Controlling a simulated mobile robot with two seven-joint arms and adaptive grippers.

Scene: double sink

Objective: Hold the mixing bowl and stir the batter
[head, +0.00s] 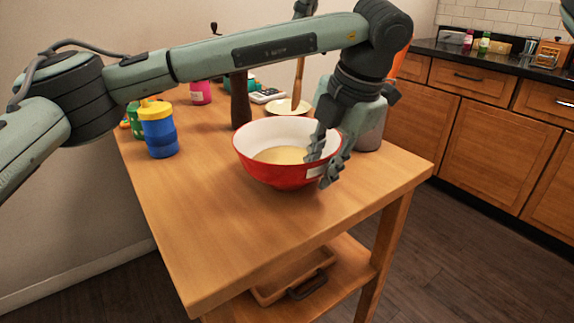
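A red mixing bowl (270,175) with a white inside stands upright on the wooden table, with pale batter (281,155) in it. My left gripper (323,171) points down at the bowl's right rim. One finger is inside the bowl and the other outside, with a gap between them around the wall; contact is not clear. A wooden stick (298,80), perhaps a spoon handle, stands upright over a cream dish (287,107) behind the bowl. A dark shape at the top edge above the stick may be my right gripper (305,8); my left arm hides the part between.
A blue and yellow container (159,130) stands at the table's left, with a pink jar (201,92) behind it. A dark brown upright item (240,100) and a grey-green container (370,125) stand close to the bowl. The table's front (230,240) is clear.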

